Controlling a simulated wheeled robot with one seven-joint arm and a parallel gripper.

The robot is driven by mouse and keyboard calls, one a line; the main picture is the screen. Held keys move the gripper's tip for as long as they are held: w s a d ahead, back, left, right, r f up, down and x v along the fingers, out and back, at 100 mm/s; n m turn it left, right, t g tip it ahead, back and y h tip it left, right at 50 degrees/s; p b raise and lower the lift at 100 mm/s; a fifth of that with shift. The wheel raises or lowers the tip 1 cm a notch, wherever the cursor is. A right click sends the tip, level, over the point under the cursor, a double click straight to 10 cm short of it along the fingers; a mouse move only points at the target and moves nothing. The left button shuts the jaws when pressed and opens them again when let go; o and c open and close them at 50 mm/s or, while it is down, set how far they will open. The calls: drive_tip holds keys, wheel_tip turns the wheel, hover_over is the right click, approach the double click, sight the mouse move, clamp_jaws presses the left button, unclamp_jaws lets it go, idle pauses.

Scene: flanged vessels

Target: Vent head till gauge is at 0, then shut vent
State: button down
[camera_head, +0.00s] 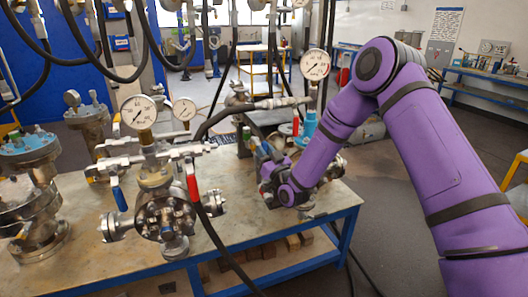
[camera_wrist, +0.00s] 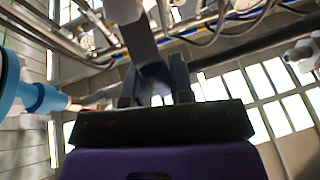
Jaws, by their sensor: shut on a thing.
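My purple arm reaches in from the right, and my gripper (camera_head: 268,172) is low among the fittings at the right end of the bench in the head view. In the wrist view my gripper (camera_wrist: 156,88) is shut on a dark grey bar (camera_wrist: 142,42), which looks like a handle and runs upward between the fingers. A round white pressure gauge (camera_head: 316,64) stands above the blue fitting (camera_head: 309,124) beside my arm. Its needle is too small to read surely. My wrist hides the gripped part in the head view, so which valve it belongs to is unclear.
Two more gauges, a left one (camera_head: 138,112) and a smaller one (camera_head: 184,109), stand on a flanged assembly with blue and red levers (camera_head: 193,183). Black hoses hang across the bench (camera_head: 110,262). A blue part (camera_wrist: 32,97) is close at left in the wrist view.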

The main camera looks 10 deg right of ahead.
drive_tip(key=c, duration=1)
unclamp_jaws()
drive_tip(key=v, duration=1.1)
drive_tip(key=shift+w, duration=0.1)
